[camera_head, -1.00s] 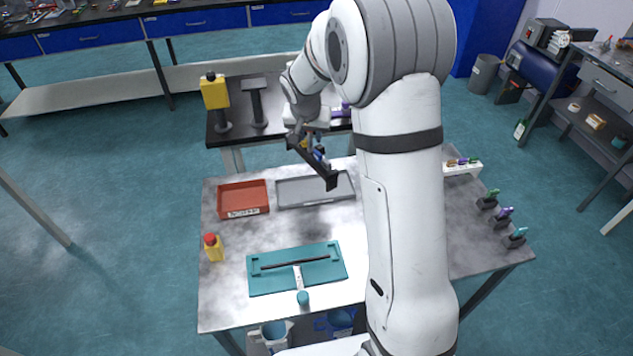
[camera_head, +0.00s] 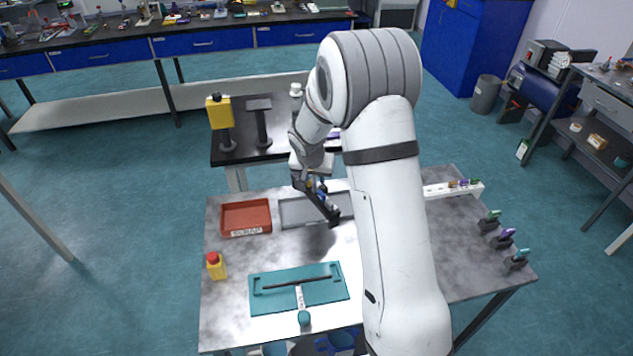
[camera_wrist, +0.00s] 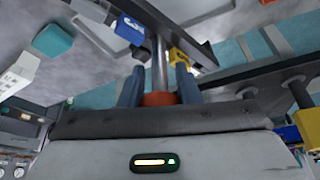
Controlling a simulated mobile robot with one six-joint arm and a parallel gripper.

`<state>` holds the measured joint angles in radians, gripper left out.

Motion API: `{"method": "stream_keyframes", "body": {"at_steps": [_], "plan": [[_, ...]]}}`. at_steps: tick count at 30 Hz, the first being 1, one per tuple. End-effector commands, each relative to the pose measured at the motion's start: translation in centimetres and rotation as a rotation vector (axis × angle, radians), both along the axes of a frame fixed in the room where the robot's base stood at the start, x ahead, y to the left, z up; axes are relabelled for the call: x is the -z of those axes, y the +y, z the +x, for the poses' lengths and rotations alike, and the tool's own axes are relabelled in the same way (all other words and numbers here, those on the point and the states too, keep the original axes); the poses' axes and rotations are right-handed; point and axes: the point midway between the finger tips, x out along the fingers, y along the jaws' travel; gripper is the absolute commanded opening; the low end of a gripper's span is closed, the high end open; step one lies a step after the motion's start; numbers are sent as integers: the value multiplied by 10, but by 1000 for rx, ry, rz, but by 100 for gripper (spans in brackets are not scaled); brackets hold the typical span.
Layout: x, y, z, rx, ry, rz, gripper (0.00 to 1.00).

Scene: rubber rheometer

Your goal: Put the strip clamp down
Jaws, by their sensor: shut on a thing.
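The strip clamp is a dark bar (camera_head: 325,207) with blue and yellow parts and a metal post. In the wrist view, the dark bar (camera_wrist: 168,25) crosses the top, slanting, with its post coming down between my fingers. My gripper (camera_wrist: 160,85) is shut on the clamp around an orange-red part at the post's base. In the head view my gripper (camera_head: 313,181) is above the back of the table, and the clamp overlaps the grey tray (camera_head: 296,211). I cannot tell whether the clamp touches anything. My arm hides the tray's right side.
A red tray (camera_head: 246,217) is left of the grey tray. Small clips (camera_head: 503,238) line the right edge. A black bench (camera_head: 240,152) with posts stands behind. Bare tabletop lies between trays and mat.

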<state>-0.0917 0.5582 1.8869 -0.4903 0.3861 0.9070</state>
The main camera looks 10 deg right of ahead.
Motion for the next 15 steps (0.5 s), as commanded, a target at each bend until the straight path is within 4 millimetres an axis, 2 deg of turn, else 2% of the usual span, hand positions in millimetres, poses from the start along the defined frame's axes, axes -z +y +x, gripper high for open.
{"method": "stream_keyframes", "body": {"at_steps": [1,5,15], "plan": [[9,0,0,0,3,-1,0],[22,0,0,0,1,0,0],[25,-1,0,2,-1,0,0]]}}
